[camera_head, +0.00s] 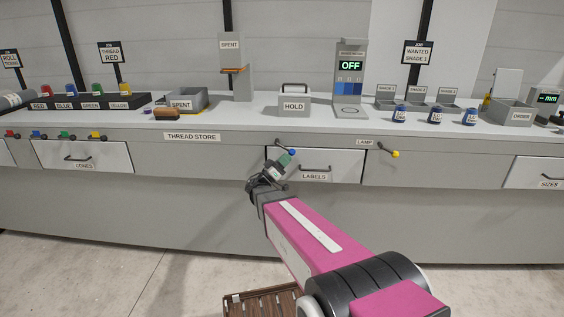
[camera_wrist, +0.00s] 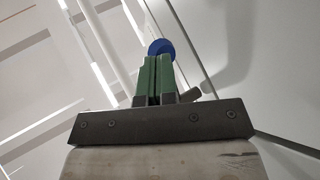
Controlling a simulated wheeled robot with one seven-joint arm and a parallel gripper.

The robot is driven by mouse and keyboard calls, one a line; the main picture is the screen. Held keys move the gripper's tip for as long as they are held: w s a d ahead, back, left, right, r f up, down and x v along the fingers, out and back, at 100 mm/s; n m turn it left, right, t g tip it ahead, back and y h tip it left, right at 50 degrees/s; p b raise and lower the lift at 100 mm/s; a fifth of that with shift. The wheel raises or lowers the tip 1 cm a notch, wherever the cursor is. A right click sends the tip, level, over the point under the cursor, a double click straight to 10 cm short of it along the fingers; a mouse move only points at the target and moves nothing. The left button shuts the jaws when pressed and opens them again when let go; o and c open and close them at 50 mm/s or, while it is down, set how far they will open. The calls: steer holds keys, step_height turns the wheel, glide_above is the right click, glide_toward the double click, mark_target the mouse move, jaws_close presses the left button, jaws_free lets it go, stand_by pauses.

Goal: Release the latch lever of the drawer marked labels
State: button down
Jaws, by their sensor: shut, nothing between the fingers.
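The labels drawer (camera_head: 345,160) is a white front in the grey counter, closed, with a dark bar handle (camera_head: 315,167) and a LABELS tag (camera_head: 314,177). Its latch lever, a dark rod with a blue knob (camera_head: 292,152), is at the drawer's upper left corner and slants down to the right. My gripper (camera_head: 287,158) is at the upper left of the drawer front, its green fingers shut and empty. In the wrist view the blue knob (camera_wrist: 161,46) shows just beyond the green fingertips (camera_wrist: 157,57), partly hidden by them. I cannot tell whether they touch.
A lamp lever with a yellow knob (camera_head: 395,154) is to the right. A HOLD box (camera_head: 293,104) stands on the counter above. A brown slatted crate (camera_head: 235,309) is on the floor below my arm.

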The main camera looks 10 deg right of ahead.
mark_target(291, 154)
steer(key=shift+s+d+r, duration=0.2)
steer(key=shift+d+r, duration=0.25)
steer(key=shift+s+d+r, duration=0.15)
steer(key=shift+d+r, duration=0.55)
steer(key=shift+r, duration=0.25)
steer(key=shift+d+r, duration=0.1)
steer(key=shift+r, duration=0.2)
steer(key=shift+f, duration=0.1)
steer(key=shift+s+f, duration=0.1)
steer(key=shift+f, duration=0.2)
steer(key=s+a+f, duration=0.2)
steer(key=a+f, duration=0.1)
steer(key=f, duration=0.3)
steer(key=s+a+f, duration=0.2)
steer(key=a+f, duration=0.1)
steer(key=f, duration=0.2)
steer(key=shift+s+f, duration=0.35)
steer(key=shift+s, duration=0.05)
steer(key=shift+a, duration=0.1)
